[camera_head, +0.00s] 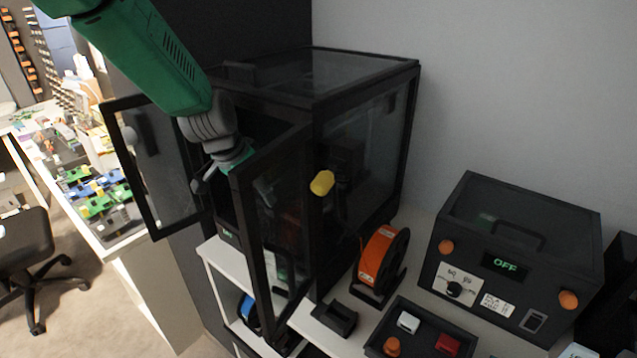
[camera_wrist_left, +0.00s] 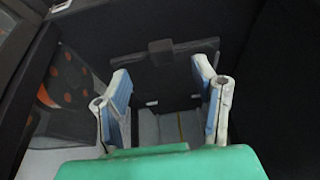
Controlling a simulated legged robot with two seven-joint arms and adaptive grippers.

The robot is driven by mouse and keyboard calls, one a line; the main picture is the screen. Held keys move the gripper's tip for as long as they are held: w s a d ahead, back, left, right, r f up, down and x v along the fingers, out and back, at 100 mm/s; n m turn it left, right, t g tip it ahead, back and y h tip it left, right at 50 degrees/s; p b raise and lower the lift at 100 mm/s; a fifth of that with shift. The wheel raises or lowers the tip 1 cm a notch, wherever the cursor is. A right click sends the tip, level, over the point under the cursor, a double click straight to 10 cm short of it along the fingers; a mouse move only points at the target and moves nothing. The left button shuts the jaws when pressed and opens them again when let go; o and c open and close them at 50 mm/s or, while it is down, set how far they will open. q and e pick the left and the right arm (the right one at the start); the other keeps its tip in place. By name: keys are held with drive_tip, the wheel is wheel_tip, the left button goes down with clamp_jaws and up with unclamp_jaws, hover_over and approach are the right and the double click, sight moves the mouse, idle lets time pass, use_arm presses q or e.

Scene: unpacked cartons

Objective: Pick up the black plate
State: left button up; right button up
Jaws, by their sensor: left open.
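The black plate (camera_wrist_left: 175,75) lies ahead of my left gripper in the left wrist view, a dark flat piece with a small raised tab at its far edge. My left gripper (camera_wrist_left: 160,82) is open, its two blue-padded fingers spread on either side with the plate seen between and beyond them. I cannot tell whether the fingers touch it. In the head view my left arm reaches into a black glass-sided enclosure (camera_head: 365,72), and the gripper shows only dimly through an open door. The plate cannot be made out there. My right gripper is out of view.
The enclosure's glass doors stand open, one left of my arm (camera_head: 160,165) and one in front (camera_head: 275,235). An orange spool (camera_head: 376,256), a tray (camera_head: 385,325) of small parts and a dark box reading OFF (camera_head: 515,255) stand to the right.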

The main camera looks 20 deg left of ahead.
use_arm(q)
drive_tip(key=p+x, duration=0.1)
drive_tip(key=x, duration=0.5)
drive_tip(key=shift+w+d+p, duration=0.15)
drive_tip(key=shift+w+p, duration=0.2)
drive_tip(key=shift+w, duration=0.15)
drive_tip(key=shift+w+d+f, duration=0.15)
drive_tip(key=shift+d+f, duration=0.25)
drive_tip(key=shift+a, duration=0.1)
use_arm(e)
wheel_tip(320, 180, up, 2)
use_arm(q)
drive_tip(key=shift+a, duration=0.4)
clamp_jaws()
drive_tip(key=shift+a+f, duration=0.1)
drive_tip(key=shift+a, duration=0.05)
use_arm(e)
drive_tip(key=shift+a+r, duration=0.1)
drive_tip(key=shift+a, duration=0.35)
